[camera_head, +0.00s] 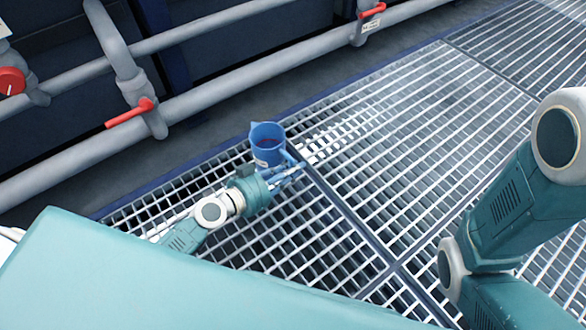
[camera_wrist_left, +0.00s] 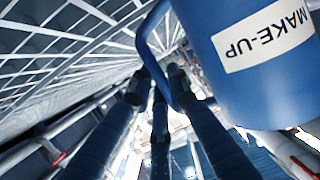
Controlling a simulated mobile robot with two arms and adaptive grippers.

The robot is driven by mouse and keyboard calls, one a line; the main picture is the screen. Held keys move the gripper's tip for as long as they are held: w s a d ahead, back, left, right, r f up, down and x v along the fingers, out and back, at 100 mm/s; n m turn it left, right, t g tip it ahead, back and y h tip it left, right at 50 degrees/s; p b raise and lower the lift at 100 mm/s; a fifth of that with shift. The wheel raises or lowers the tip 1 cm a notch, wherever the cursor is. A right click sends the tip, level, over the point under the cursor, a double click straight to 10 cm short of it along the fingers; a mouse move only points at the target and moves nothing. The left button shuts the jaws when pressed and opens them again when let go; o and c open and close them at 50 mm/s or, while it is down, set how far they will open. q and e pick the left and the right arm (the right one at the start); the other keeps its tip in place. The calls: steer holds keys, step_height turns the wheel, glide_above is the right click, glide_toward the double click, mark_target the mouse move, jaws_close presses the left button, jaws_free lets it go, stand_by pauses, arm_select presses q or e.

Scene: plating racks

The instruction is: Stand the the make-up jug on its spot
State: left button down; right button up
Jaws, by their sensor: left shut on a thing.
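The blue make-up jug (camera_head: 266,146) is near the left-centre of the head view, roughly upright with its open top up. In the left wrist view the jug (camera_wrist_left: 270,95) fills the upper right, with a white "MAKE-UP" label that appears upside down. My left gripper (camera_head: 288,172) is beside the jug, its fingers shut around the handle; the wrist view also shows these fingers (camera_wrist_left: 160,85) at the handle (camera_wrist_left: 149,32). I cannot tell whether the jug's base touches the grating. The marked spot for the jug cannot be made out. My right gripper is out of view.
Metal floor grating (camera_head: 400,150) spreads under and right of the jug, largely clear. Grey pipes (camera_head: 250,93) with red valve handles (camera_head: 129,113) run along the back left, before dark tanks. A dark seam beam (camera_head: 345,212) crosses the grating.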

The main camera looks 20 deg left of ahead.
arm_select(q)
steer(key=c, duration=1.6)
jaws_free()
steer(key=shift+s, duration=0.1)
steer(key=v, duration=1.2)
steer(key=shift+r, duration=0.1)
